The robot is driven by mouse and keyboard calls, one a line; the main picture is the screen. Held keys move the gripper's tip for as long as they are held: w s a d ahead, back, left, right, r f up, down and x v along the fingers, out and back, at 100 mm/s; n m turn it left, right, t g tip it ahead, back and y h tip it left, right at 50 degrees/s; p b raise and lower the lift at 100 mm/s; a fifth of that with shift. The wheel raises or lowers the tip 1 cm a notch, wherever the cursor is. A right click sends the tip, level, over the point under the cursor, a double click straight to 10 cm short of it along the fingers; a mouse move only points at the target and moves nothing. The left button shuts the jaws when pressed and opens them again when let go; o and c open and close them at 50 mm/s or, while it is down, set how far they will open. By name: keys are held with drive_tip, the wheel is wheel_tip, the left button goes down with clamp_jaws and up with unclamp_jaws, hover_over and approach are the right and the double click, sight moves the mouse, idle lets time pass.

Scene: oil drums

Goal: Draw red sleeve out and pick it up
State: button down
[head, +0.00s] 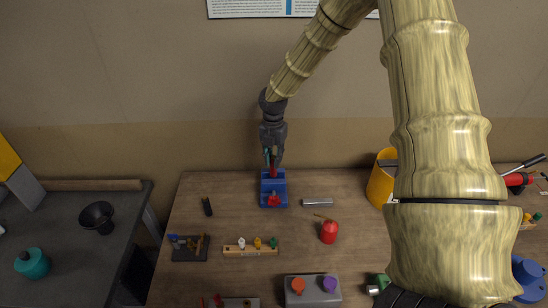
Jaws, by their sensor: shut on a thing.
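My gripper (272,160) points down over a blue block (273,182) at the back of the wooden table. It is shut on a slim red piece, the red sleeve (273,171), which shows at the fingertips just above or in front of the block. I cannot tell whether the sleeve is clear of the block or still partly in it. Another red part (273,200) shows at the front of the blue block. The fingers hide part of the sleeve.
A grey bar (317,202) and a red oil can (328,232) are to the right. A wooden rack (250,250) with several small pegs stands in front. A black object (207,207) lies to the left. A yellow bin (381,185) stands at right, partly behind my arm.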

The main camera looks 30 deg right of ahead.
drive_tip(key=shift+r, duration=1.25)
idle(3.0)
